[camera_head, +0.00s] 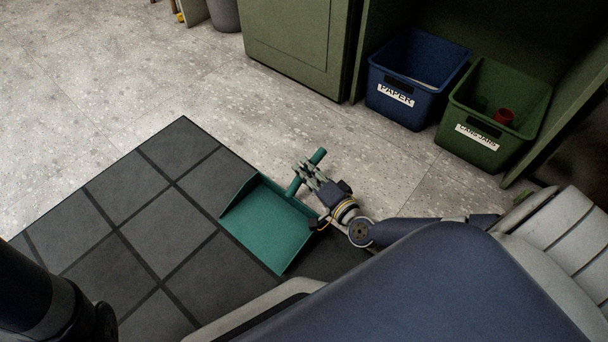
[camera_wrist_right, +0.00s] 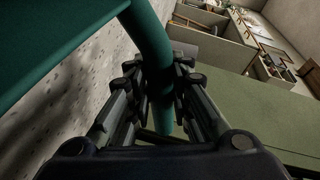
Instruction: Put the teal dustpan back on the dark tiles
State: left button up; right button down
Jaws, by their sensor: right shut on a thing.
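The teal dustpan (camera_head: 268,225) shows in the head view over the right part of the dark tiles (camera_head: 125,190). Whether its pan touches the tiles or hangs just above them I cannot tell. My right gripper (camera_head: 308,176) is shut on the dustpan's handle, which sticks out past the fingers toward the pale floor. In the right wrist view the teal handle (camera_wrist_right: 154,50) runs between the two fingers of the right gripper (camera_wrist_right: 165,90), and part of the pan (camera_wrist_right: 50,40) fills the upper left. My left gripper is not in view; only a dark part of mine shows at lower left.
A blue bin (camera_head: 415,80) marked PAPER and a green bin (camera_head: 495,110) with a red thing inside stand at the upper right, by a green cabinet (camera_head: 298,45). A grey bin (camera_head: 224,14) is at the top. The pale floor (camera_head: 90,75) at left is clear.

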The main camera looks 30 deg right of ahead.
jog(key=c, duration=1.5)
grip_release()
jog(key=shift+o, duration=0.2)
